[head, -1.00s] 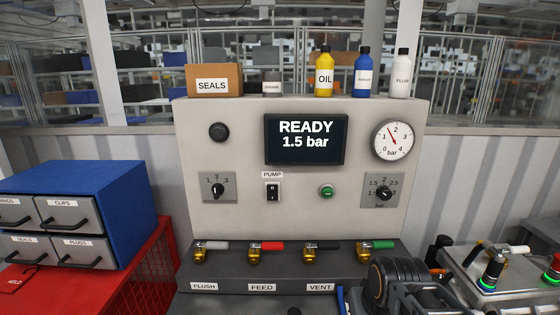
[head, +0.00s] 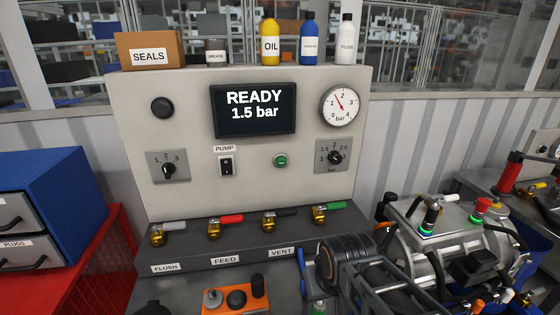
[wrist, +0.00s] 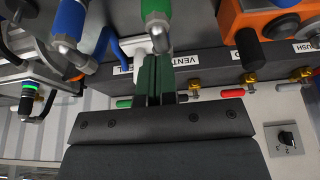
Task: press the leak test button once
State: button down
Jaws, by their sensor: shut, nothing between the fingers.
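No label reading leak test can be made out. A round green button (head: 280,160) sits on the panel, right of the PUMP switch (head: 226,165).
The screen (head: 254,110) reads READY 1.5 bar. Valves with white, red, black and green levers (head: 328,211) line the ledge. Hoses with metal fittings (wrist: 157,30) are close to my fingers. An orange box (head: 238,298) stands in front; a blue drawer cabinet (head: 60,195) is at left.

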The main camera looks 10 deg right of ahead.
aim_at(281, 162)
jog(key=k, duration=1.25)
jog(key=u, duration=0.75)
jog(key=i, duration=1.3)
jog(key=z, duration=0.3)
